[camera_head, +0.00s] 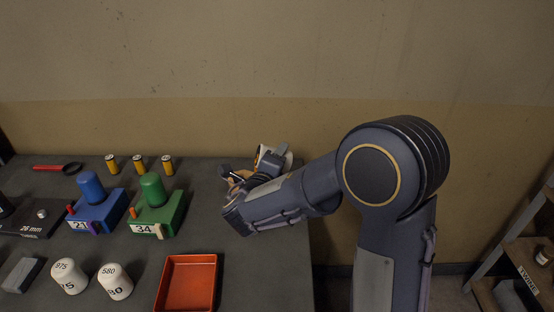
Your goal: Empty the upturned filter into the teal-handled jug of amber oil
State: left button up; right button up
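My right arm reaches in from the lower right, and its gripper (238,178) is over the back right of the dark table. The wrist and forearm cover much of it, so I cannot tell whether it is open or shut. A pale and orange-brown item (288,160) shows in part beside the gripper. I cannot tell what it is or whether it is held. I see no teal-handled jug and cannot pick out the upturned filter. My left gripper is not in view.
A blue block marked 21 (112,214) and a green block marked 34 (172,215) each carry a cylinder. White numbered pieces (115,281) and an empty orange tray (212,280) are in front. Small yellow cylinders (139,165) stand behind. A shelf (530,255) is at right.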

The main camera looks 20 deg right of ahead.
aim_at(269, 148)
jog(key=shift+r+n, duration=0.2)
jog(key=shift+n, duration=0.4)
jog(key=n, duration=0.1)
jog(key=r+n+t+h, duration=0.1)
jog(key=n, duration=0.1)
jog(key=shift+a+r, duration=0.15)
jog(key=shift+r, duration=0.05)
jog(key=shift+w+a+r+n+t+h+p, duration=0.15)
jog(key=shift+r+n+t+h+p, duration=0.2)
jog(key=shift+n+p, duration=0.65)
jog(key=n+p, duration=0.1)
jog(key=p, duration=0.1)
jog(key=r+n+t+p, duration=0.1)
jog(key=n+p, duration=0.1)
jog(key=shift+w+a+p, duration=0.1)
jog(key=shift+a+p, duration=0.25)
jog(key=shift+a+r+n+t+p, duration=0.2)
jog(key=shift+n+t+p, duration=0.25)
jog(key=shift+n+p, duration=0.2)
jog(key=shift+w+a+n+t, duration=0.2)
jog(key=shift+n+t, duration=0.2)
jog(key=shift+n, duration=0.35)
jog(key=shift+s, duration=0.1)
dwell(1.7)
